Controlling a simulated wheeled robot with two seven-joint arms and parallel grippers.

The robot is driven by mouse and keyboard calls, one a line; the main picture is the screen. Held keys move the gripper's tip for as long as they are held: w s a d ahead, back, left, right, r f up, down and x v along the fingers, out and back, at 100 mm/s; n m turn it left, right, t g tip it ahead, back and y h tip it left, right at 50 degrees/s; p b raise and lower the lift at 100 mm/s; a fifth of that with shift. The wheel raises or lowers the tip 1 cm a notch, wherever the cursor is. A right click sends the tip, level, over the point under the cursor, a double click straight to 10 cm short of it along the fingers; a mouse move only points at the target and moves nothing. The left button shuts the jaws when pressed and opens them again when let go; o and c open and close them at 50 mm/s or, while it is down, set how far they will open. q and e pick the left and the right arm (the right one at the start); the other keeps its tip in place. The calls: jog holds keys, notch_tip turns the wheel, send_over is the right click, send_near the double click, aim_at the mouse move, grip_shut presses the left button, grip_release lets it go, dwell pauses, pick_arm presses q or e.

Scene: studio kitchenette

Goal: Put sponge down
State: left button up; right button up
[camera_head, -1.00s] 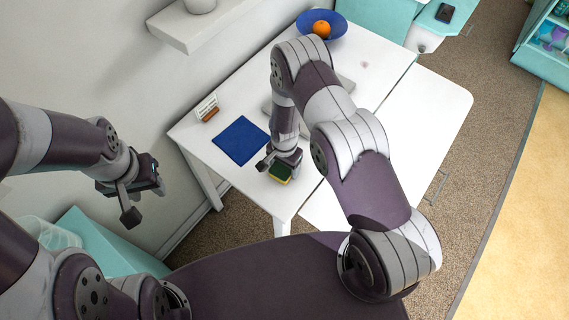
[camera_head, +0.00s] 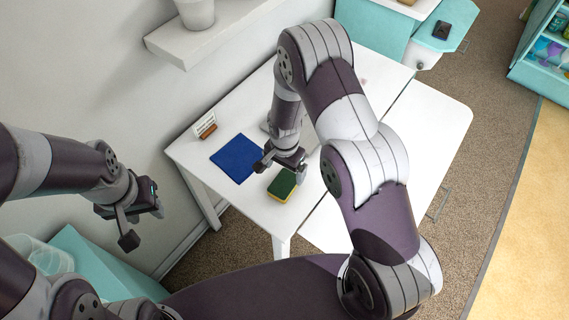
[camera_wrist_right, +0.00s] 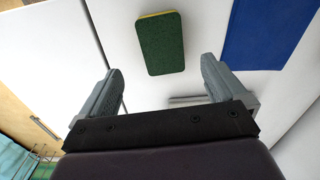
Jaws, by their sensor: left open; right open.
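The sponge (camera_head: 282,185) is green on top with a yellow underside. It lies flat on the white table (camera_head: 240,196) near its front edge, to the right of a blue cloth or mat (camera_head: 234,158). The sponge also shows in the right wrist view (camera_wrist_right: 161,43), beyond the fingers and touching neither. My right gripper (camera_head: 280,168) is open and empty just above and behind the sponge; its spread fingers show in the right wrist view (camera_wrist_right: 163,85). My left gripper (camera_head: 140,213) is open and empty, off the table at the left.
A small card in a wooden holder (camera_head: 205,126) stands at the table's left edge. A wall shelf with a white pot (camera_head: 196,13) is above. A teal cabinet (camera_head: 456,22) stands at the back right. The table's right part (camera_head: 420,130) looks clear.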

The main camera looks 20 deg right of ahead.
jog(key=s+d+r+n, duration=0.2)
jog(key=s+r+n, duration=0.2)
jog(key=r, duration=0.8)
jog(key=s+d+r+n+t, duration=0.1)
jog(key=s+d+r+n, duration=0.2)
jog(key=s, duration=0.7)
notch_tip(320, 180, up, 4)
jog(key=n, duration=0.2)
jog(key=shift+r+n, duration=0.25)
jog(key=shift+n, duration=0.05)
jog(key=shift+w+d, duration=0.1)
